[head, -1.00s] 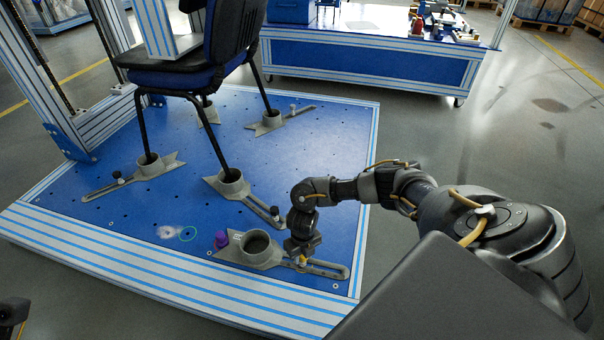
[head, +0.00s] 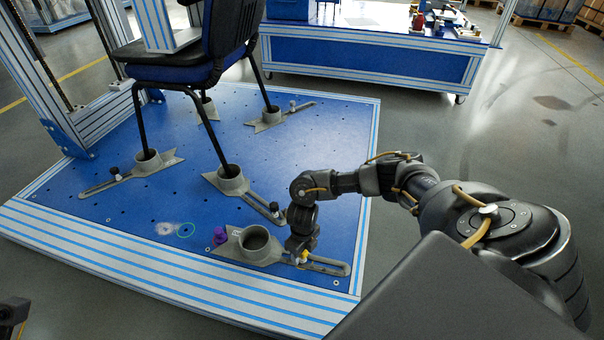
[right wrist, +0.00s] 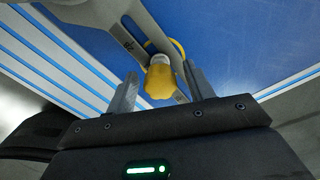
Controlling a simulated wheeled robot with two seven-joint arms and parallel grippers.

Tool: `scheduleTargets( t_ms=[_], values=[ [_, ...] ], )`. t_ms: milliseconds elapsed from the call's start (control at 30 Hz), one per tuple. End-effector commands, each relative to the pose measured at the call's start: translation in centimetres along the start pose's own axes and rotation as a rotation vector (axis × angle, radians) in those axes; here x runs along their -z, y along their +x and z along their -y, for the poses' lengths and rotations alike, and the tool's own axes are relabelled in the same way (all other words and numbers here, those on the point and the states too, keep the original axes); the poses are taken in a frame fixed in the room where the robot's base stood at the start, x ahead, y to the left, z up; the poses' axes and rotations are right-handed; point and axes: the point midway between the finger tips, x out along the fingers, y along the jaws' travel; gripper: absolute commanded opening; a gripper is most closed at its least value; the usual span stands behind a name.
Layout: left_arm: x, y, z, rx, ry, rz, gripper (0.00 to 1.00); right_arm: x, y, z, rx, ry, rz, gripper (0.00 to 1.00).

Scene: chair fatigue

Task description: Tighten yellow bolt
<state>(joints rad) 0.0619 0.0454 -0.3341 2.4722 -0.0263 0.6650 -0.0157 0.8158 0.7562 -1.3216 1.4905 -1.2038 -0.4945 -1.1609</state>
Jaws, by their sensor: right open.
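The yellow bolt (right wrist: 161,82) stands in the slot of the grey slotted bracket (right wrist: 146,28), between the two open fingers of my right gripper (right wrist: 160,92) in the right wrist view. The fingers look apart from it on both sides. In the head view the yellow bolt (head: 304,256) is a small spot beside my right gripper (head: 299,252), partly hidden by it. The bracket (head: 330,266) lies on the blue platform with an empty round cup. At the lower left edge a dark part shows, possibly of my left arm; its fingers cannot be made out.
The platform (head: 130,215) is clear at front left. A blue workbench (head: 370,57) stands behind.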

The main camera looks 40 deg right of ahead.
Motion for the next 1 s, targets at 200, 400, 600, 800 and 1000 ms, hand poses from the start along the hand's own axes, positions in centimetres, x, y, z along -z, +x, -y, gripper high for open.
scheduleTargets(
  t_ms=[200,400,600,800,1000],
  values=[
    [0.0,-0.1,0.0,0.000,0.000,0.000,0.53,0.0,-0.1,0.0,0.000,-0.030,0.000,0.53],
    [0.0,-0.4,0.0,0.000,0.000,0.000,0.53,0.0,0.1,0.0,0.000,-0.049,0.000,0.53],
    [0.1,-2.0,-0.2,0.000,0.000,0.000,0.53,0.0,0.3,0.0,0.001,-0.219,0.001,0.53],
    [0.1,-2.8,-0.2,0.000,0.000,0.000,0.53,0.0,0.1,0.0,0.001,-0.356,0.000,0.53],
    [0.1,-2.8,-0.2,0.000,0.000,0.000,0.53,0.0,-0.1,0.0,0.001,-0.381,-0.001,0.53]
  ],
)
